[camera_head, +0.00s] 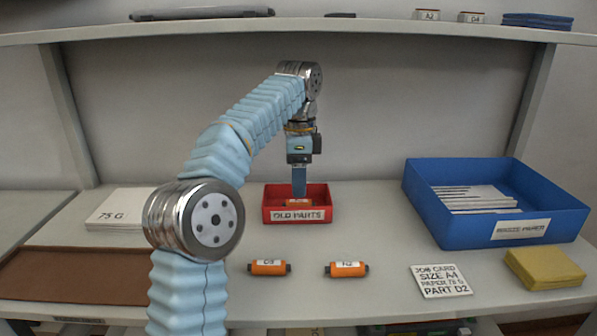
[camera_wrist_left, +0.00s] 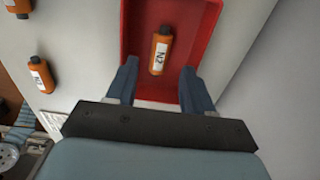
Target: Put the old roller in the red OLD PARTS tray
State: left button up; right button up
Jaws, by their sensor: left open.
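The red OLD PARTS tray (camera_head: 298,215) stands on the table near the middle, and its red wall shows in the left wrist view (camera_wrist_left: 205,45). An orange roller (camera_head: 297,203) lies inside it. In the left wrist view this roller (camera_wrist_left: 160,50) shows a white label that seems to read N2. My left gripper (camera_head: 299,192) points down over the tray. Its two fingers (camera_wrist_left: 159,68) are open, apart, with the roller showing between and beyond them, not clasped. My right gripper is not in view.
Two more orange rollers (camera_head: 268,268) (camera_head: 347,269) lie in front of the tray. A blue bin (camera_head: 430,205) with paper stands right, near a job card (camera_head: 440,281) and yellow pad (camera_head: 543,270). A shelf (camera_head: 330,32) spans above.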

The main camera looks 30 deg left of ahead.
pick_arm(q)
jog(key=shift+r, duration=1.4)
